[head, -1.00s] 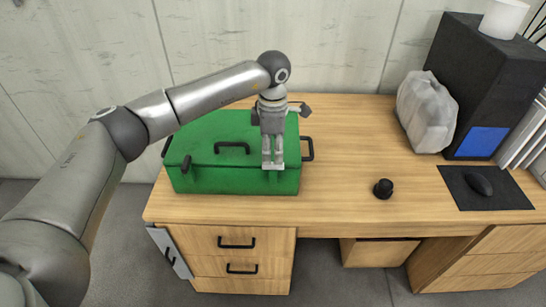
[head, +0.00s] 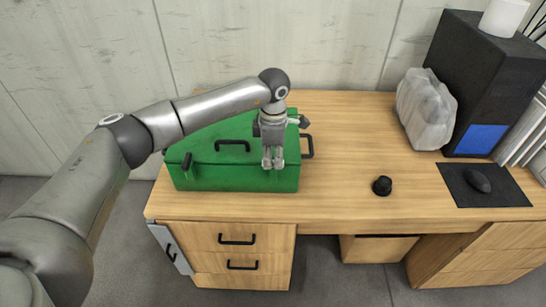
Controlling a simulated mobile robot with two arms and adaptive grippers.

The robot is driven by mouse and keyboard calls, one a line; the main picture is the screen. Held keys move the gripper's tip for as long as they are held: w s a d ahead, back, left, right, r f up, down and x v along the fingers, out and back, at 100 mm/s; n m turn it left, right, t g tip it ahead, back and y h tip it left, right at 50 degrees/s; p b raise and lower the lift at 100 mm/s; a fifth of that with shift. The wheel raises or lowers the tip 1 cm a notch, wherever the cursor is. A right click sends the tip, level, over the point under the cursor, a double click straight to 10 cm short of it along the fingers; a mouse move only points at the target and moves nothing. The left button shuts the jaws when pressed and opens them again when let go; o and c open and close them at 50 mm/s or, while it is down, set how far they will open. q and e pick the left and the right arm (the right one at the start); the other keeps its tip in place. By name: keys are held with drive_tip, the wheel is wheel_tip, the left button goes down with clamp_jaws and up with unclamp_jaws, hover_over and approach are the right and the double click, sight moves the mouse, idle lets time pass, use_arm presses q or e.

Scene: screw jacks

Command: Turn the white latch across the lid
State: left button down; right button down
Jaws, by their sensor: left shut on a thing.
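A green box (head: 225,178) with a closed lid stands on the left part of the desk. A black handle (head: 232,146) is on top of the lid, and a dark latch (head: 187,163) sits at its front left. My left gripper (head: 273,165) points down at the front right edge of the lid. Its fingers are shut on the white latch there; the fingers hide most or all of it, so its angle cannot be told. My right gripper is not in view.
A black side handle (head: 307,146) sticks out at the box's right end. A small black knob-like object (head: 382,186) stands on the desk (head: 345,150). Farther right are a pale stone-like lump (head: 426,108), a black computer case (head: 466,80) and a mouse (head: 478,181).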

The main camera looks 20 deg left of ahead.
use_arm(q)
drive_tip(key=shift+n, duration=0.3)
drive_tip(key=n+b, duration=0.2)
drive_tip(key=n, duration=0.1)
drive_tip(key=shift+n, duration=0.4)
drive_tip(key=n+b, duration=0.1)
drive_tip(key=n, duration=0.5)
drive_tip(key=shift+b, duration=0.4)
drive_tip(key=n, duration=0.3)
drive_tip(key=shift+n+b, duration=0.3)
drive_tip(key=shift+n, duration=0.1)
drive_tip(key=shift+r+n, duration=0.1)
drive_tip(key=shift+n, duration=1.6)
drive_tip(key=c, duration=1.4)
unclamp_jaws()
drive_tip(key=shift+c, duration=0.2)
